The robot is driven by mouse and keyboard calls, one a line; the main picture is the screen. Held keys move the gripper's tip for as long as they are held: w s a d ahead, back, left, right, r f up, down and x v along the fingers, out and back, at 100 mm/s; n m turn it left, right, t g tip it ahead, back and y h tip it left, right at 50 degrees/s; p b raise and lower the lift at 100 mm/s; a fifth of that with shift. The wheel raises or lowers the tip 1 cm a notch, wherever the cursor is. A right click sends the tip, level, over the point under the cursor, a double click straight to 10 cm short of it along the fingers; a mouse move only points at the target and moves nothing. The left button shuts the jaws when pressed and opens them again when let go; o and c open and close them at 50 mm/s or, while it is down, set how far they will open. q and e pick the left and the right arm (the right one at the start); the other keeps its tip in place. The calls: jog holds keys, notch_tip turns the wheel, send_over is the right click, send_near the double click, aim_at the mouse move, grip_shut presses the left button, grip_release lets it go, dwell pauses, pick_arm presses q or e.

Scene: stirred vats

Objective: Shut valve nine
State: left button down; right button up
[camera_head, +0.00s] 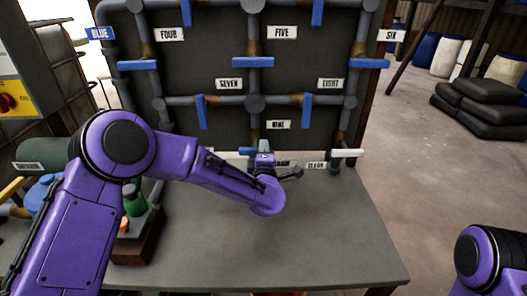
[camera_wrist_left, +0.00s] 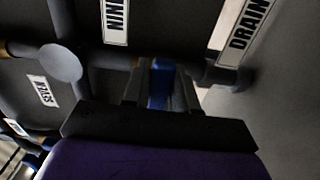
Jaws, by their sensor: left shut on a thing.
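The label NINE (camera_head: 279,125) is on the dark pipe panel above the bench, and it also shows at the top of the left wrist view (camera_wrist_left: 116,20). Just below it in the head view, my left gripper (camera_head: 264,152) is at the pipework. In the left wrist view the left gripper (camera_wrist_left: 160,92) has its fingers on both sides of a blue valve handle (camera_wrist_left: 159,80), shut on it. In the head view the gripper largely hides this handle, so I cannot tell its angle. My right gripper is out of view.
Other blue handles are close above, by the labels SEVEN (camera_head: 229,84) and EIGHT (camera_head: 330,83). The grey bench top (camera_head: 300,240) is clear at front.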

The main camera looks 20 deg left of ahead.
pick_arm(q)
jog(key=c, duration=1)
grip_release()
jog(key=b+v, duration=0.1)
jog(key=v, duration=0.9)
jog(key=shift+s+d, duration=0.1)
jog(key=shift+s, duration=0.2)
